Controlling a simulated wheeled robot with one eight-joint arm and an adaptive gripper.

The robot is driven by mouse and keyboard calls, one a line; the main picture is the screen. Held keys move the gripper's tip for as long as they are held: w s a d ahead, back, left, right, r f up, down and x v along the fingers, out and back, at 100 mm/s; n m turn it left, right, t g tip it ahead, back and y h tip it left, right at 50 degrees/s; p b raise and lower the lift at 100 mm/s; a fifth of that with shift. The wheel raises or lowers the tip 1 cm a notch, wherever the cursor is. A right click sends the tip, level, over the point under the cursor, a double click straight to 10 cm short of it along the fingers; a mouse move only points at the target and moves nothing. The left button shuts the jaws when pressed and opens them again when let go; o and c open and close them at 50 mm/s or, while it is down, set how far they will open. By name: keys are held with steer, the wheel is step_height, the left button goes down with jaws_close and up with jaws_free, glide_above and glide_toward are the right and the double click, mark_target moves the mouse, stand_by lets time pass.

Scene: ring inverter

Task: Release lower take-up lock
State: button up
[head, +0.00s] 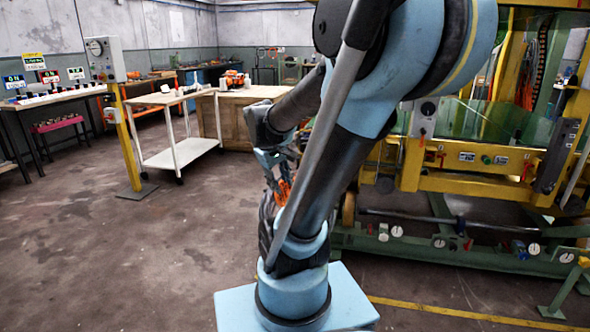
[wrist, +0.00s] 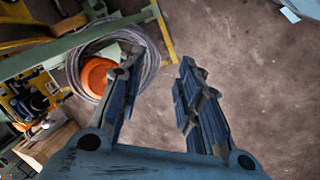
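The yellow and green machine (head: 440,183) stands at the right in the head view, partly hidden by my arm. Its lower green beam (head: 470,252) carries several white round dials or knobs and a small red part (head: 468,244). I cannot tell which part is the lower take-up lock. My gripper (wrist: 160,65) is open and empty in the wrist view, with bare floor behind the gap. In the head view, my gripper (head: 275,172) is small and partly hidden by my arm, left of the machine and apart from it.
In the wrist view, a coil of grey cable (wrist: 100,52) surrounds an orange round thing (wrist: 97,76) behind the left finger. A white cart (head: 172,151) and a yellow post with a grey box (head: 130,140) stand at the left. The floor (head: 110,250) at front left is clear.

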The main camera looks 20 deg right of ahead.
steer(key=w+d+n+t+h, duration=0.1)
steer(key=w+d+n+h, duration=0.25)
steer(key=w, duration=1.25)
steer(key=w+d+n+h, duration=0.3)
steer(key=w+d+n, duration=0.2)
steer(key=w, duration=1.1)
steer(key=w+f+n+t+h, duration=0.25)
steer(key=w+f+n, duration=0.25)
steer(key=w+f, duration=0.5)
steer(key=w+f+n+t+h, duration=0.1)
steer(key=w+f+n+h, duration=0.5)
steer(key=f, duration=0.6)
steer(key=w+d, duration=0.4)
steer(key=d, duration=0.4)
steer(key=w+d+m+y, duration=0.1)
steer(key=w+d, duration=0.2)
steer(key=d, duration=0.5)
steer(key=shift+w+y, duration=0.3)
steer(key=shift+w, duration=0.1)
steer(key=shift+d, duration=0.1)
jaws_close()
